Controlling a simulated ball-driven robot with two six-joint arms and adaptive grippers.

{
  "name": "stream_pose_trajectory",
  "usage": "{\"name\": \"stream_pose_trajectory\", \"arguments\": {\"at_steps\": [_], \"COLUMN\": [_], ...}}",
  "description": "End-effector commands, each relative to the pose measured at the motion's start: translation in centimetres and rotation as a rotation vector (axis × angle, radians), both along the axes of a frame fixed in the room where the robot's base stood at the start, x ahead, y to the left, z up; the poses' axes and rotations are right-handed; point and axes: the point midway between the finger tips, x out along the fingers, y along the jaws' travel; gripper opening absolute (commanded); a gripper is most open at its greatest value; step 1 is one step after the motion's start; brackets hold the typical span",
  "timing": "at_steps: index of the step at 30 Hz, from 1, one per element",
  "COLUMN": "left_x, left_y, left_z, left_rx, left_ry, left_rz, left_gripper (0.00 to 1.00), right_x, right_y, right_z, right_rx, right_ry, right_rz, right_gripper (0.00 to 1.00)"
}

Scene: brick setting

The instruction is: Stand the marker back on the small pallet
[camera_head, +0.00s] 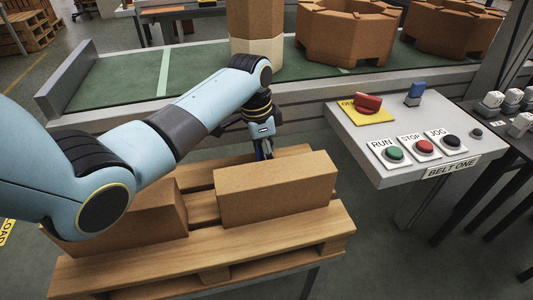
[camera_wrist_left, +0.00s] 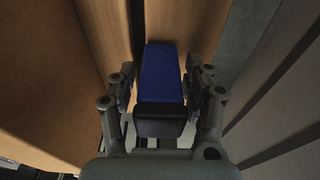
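A blue marker with a black end (camera_wrist_left: 163,80) is between the fingers of my left gripper in the left wrist view, its black end nearest the camera. My left gripper (camera_wrist_left: 161,72) has a finger on each side of it, with narrow gaps showing, so it looks open around the marker. In the head view my left gripper (camera_head: 263,154) points down behind the right-hand box, its tips partly hidden. The small wooden pallet (camera_head: 200,262) lies below. Whether the marker touches the pallet cannot be told. My right gripper is not in view.
Two cardboard boxes stand on the pallet, one at the right (camera_head: 277,196) and one at the left (camera_head: 150,222), partly behind my left arm. A control panel (camera_head: 370,150) is at the right. A green conveyor (camera_head: 120,80) with large cartons (camera_head: 350,35) runs behind.

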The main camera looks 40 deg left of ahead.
Motion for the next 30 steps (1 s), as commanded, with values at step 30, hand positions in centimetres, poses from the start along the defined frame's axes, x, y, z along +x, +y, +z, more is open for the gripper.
{"name": "stream_pose_trajectory", "arguments": {"at_steps": [30], "left_x": [-1.3], "left_y": [1.2], "left_z": [11.8], "left_rx": [0.002], "left_ry": [-0.001], "left_rz": [0.000], "left_gripper": [0.56], "right_x": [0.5], "right_y": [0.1], "right_z": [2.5], "right_rx": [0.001], "right_ry": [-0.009], "right_rz": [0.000], "right_gripper": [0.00]}}
